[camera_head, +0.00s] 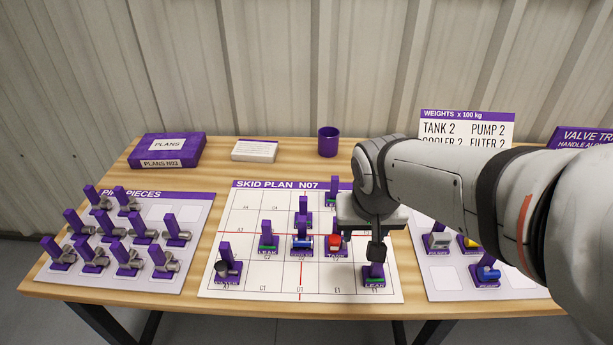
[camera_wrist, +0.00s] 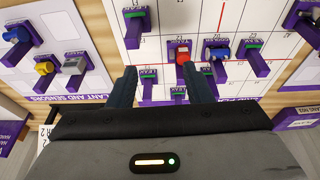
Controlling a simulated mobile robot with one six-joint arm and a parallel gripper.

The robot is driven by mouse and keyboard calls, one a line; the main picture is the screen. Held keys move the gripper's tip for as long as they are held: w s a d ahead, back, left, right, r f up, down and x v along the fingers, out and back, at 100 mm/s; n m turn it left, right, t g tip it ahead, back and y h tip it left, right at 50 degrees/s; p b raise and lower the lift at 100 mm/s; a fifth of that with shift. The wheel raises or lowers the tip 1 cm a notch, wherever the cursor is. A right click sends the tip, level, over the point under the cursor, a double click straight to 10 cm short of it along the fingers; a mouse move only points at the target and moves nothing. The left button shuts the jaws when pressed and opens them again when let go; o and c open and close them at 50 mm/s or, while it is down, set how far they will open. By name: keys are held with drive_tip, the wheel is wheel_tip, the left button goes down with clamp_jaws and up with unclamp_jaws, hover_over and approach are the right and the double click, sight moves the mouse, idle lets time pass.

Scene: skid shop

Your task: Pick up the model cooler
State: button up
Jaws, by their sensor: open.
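My gripper (camera_head: 376,250) is open and empty, above the right part of the skid plan board (camera_head: 230,205), left of that grey piece. In the wrist view, my open gripper (camera_wrist: 161,80) has its two dark fingers apart, with a red piece (camera_wrist: 182,52) seen beyond them near the right finger.
A yellow piece (camera_head: 470,242) and a blue piece (camera_head: 488,273) share the right board. Several handled pieces stand on the plan. The pipe pieces board (camera_head: 170,208) is at left. A purple cup (camera_head: 328,142) and weights sign (camera_head: 467,128) stand behind.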

drive_tip(key=t+b, duration=0.1)
drive_tip(key=b, duration=0.1)
approach(302, 220)
drive_tip(key=f, duration=0.1)
drive_tip(key=d+f, duration=0.1)
drive_tip(key=f, duration=0.1)
drive_tip(key=w+f, duration=0.1)
drive_tip(key=shift+d+f, duration=0.2)
drive_tip(key=shift+f, duration=0.2)
drive_tip(key=shift+w+a+b+x, duration=0.1)
drive_tip(key=shift+w+a+x, duration=0.1)
drive_tip(key=shift+x, duration=1.1)
drive_tip(key=shift+w+a+b+x, duration=0.1)
drive_tip(key=shift+a+x, duration=0.1)
drive_tip(key=shift+x, duration=1.1)
drive_tip(key=shift+w+a+b+x, duration=0.1)
drive_tip(key=shift+w+a+x, duration=0.1)
drive_tip(key=shift+x, duration=1.1)
drive_tip(key=shift+r, duration=0.1)
drive_tip(key=shift+c, duration=0.4)
clamp_jaws()
